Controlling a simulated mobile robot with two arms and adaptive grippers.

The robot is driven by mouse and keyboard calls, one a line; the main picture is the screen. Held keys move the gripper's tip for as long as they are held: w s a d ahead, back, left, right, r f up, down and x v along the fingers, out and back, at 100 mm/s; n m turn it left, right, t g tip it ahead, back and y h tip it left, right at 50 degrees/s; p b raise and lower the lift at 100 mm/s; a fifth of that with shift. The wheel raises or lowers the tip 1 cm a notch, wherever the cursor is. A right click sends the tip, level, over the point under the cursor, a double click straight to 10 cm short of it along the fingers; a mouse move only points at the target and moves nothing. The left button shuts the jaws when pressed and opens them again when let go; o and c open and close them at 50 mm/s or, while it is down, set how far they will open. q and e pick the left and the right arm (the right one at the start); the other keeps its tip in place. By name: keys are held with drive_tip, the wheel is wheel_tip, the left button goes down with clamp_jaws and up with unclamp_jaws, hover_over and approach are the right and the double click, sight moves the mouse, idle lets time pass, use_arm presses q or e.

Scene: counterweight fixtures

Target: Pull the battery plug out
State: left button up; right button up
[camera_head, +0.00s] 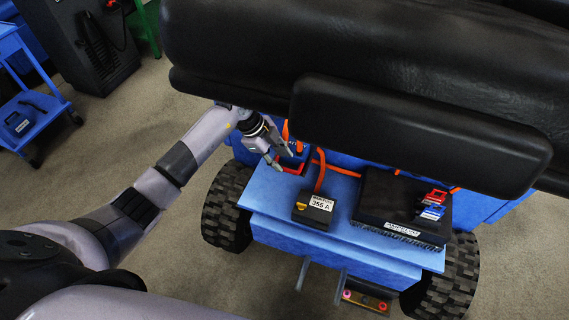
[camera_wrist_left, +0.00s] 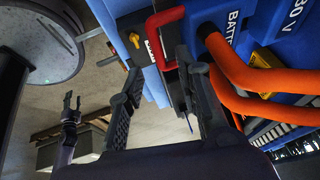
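The battery plug is a blue block (camera_head: 297,150) with orange cables and a red handle (camera_head: 294,168), at the rear left of the blue cart deck. In the left wrist view the blue block marked "BATT" (camera_wrist_left: 228,28) and the red handle (camera_wrist_left: 158,58) lie just beyond the fingertips. My left gripper (camera_head: 280,158) is at the plug in the head view. Its fingers stand apart in the left wrist view (camera_wrist_left: 160,68), with the handle near their tips; I cannot tell whether they touch it. A small gripper, seemingly my right one (camera_wrist_left: 72,102), shows with fingers apart and empty.
A black padded seat (camera_head: 365,60) overhangs the deck closely above my left gripper. A black box labelled 355 A (camera_head: 312,208) and a black unit with red and blue connectors (camera_head: 400,205) sit on the deck. A blue trolley (camera_head: 25,115) stands left. Floor between is free.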

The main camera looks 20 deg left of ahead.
use_arm(q)
drive_tip(key=v, duration=0.7)
drive_tip(key=shift+r, duration=0.3)
drive_tip(key=shift+a, duration=0.1)
